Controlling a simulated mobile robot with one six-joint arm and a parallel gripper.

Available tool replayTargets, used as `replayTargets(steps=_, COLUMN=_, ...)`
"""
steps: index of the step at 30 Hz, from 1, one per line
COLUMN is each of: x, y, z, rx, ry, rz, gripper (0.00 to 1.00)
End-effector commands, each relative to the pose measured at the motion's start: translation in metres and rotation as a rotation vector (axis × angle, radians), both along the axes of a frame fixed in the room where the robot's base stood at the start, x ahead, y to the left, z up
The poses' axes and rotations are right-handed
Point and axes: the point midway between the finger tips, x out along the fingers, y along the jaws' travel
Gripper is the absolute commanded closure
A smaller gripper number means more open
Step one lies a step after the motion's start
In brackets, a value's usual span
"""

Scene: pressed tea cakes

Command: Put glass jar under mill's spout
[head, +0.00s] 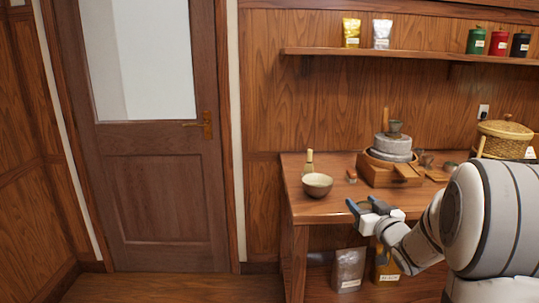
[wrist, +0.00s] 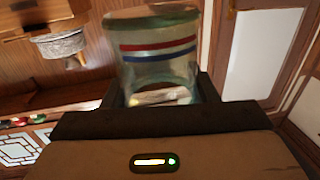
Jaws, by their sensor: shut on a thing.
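A clear glass jar (wrist: 158,70) with red and blue bands fills the middle of the wrist view. My gripper (wrist: 160,92) is shut on it, with a dark finger on each side. In the head view my gripper (head: 368,207) is in front of the table's front edge, left of my arm; the jar is hard to make out there. The stone mill (head: 392,146) sits on its wooden base (head: 378,178) on the table, behind and right of my gripper. A wooden spout-like piece (head: 406,171) shows at its front. A grey stone part, likely the mill, shows in the wrist view (wrist: 60,44).
On the table (head: 327,208) are a bowl (head: 317,185), a bamboo whisk (head: 309,162) and a small red-brown item (head: 351,176). A lidded basket (head: 504,136) stands at right. Bags (head: 348,270) stand below. The front middle tabletop looks clear.

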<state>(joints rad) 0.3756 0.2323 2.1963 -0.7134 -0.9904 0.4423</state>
Motion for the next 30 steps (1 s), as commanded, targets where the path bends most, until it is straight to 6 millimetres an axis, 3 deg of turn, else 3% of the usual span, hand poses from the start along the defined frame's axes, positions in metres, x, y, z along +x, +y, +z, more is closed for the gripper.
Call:
replayTargets(steps=9, x=0.045, y=0.070, z=-0.087, rx=-0.001, ry=0.009, rz=-0.098, gripper=0.72)
replayTargets(steps=17, x=0.053, y=0.114, z=-0.153, rx=-0.002, ry=0.006, rz=-0.194, gripper=0.72)
replayTargets(steps=19, x=0.049, y=0.111, z=-0.145, rx=-0.003, ry=0.003, rz=-0.203, gripper=0.72)
replayTargets(steps=30, x=0.013, y=0.110, z=-0.150, rx=-0.002, ry=0.006, rz=-0.201, gripper=0.72)
